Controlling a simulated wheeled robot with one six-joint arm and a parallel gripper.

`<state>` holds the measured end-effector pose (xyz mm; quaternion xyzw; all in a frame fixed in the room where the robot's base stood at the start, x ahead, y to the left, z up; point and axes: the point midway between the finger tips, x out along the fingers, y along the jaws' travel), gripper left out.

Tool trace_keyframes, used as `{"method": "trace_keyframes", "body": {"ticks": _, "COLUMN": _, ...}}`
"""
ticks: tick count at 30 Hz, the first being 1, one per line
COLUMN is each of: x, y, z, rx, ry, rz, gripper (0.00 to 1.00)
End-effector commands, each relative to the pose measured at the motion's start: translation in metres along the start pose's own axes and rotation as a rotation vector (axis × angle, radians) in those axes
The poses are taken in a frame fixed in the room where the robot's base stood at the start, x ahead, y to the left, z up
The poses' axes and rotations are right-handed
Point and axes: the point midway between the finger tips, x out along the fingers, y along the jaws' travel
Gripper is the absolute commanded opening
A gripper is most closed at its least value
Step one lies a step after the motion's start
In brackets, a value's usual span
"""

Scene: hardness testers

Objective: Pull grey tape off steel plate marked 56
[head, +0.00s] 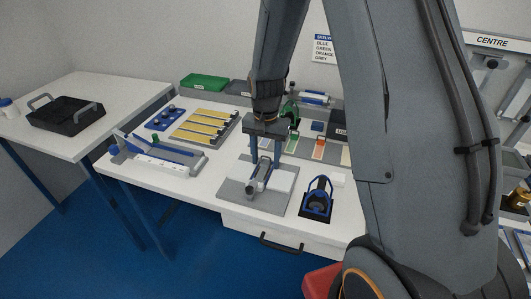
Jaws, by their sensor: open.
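My gripper (265,165) points down over the front middle of the white bench, its two blue-grey fingers apart. Below it is a flat grey board (232,198) with a pale block on it. A grey, roller-like device (260,182) lies on the board, directly under and between my fingertips in this view. I cannot tell whether the fingers touch it. No number 56 is readable, and I cannot make out the grey tape or tell which surface is the steel plate. My gripper and arm hide part of the board's back and the bench behind it.
A black-and-blue stand (317,202) is close right of the board. A grey and blue fixture (158,156) and a tray of yellow strips (204,128) are at left. Coloured sample cards (319,147) lie behind. A black tray (66,115) stands on the left table.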

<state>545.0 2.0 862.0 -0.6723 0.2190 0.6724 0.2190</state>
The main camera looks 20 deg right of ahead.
Motion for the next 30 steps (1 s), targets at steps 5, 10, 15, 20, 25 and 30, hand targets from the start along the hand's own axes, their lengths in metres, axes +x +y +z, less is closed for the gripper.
{"method": "trace_keyframes", "body": {"ticks": 5, "x": -0.0001, "y": -0.0005, "z": 0.0002, "rx": -0.001, "ry": 0.000, "rz": 0.000, "gripper": 0.46}}
{"method": "trace_keyframes", "body": {"ticks": 10, "x": -0.0003, "y": -0.0006, "z": 0.0003, "rx": -0.002, "ry": 0.000, "rz": 0.000, "gripper": 0.19}}
{"method": "trace_keyframes", "body": {"ticks": 15, "x": -0.0004, "y": -0.0007, "z": 0.0004, "rx": -0.002, "ry": 0.000, "rz": 0.000, "gripper": 0.06}}
{"method": "trace_keyframes", "body": {"ticks": 20, "x": -0.0004, "y": -0.0006, "z": 0.0004, "rx": -0.002, "ry": 0.000, "rz": 0.000, "gripper": 0.00}}
{"method": "trace_keyframes", "body": {"ticks": 25, "x": -0.0007, "y": -0.0006, "z": 0.0005, "rx": -0.002, "ry": 0.000, "rz": 0.000, "gripper": 0.00}}
{"method": "trace_keyframes", "body": {"ticks": 30, "x": -0.0025, "y": -0.0005, "z": 0.0005, "rx": -0.002, "ry": 0.000, "rz": 0.000, "gripper": 0.00}}
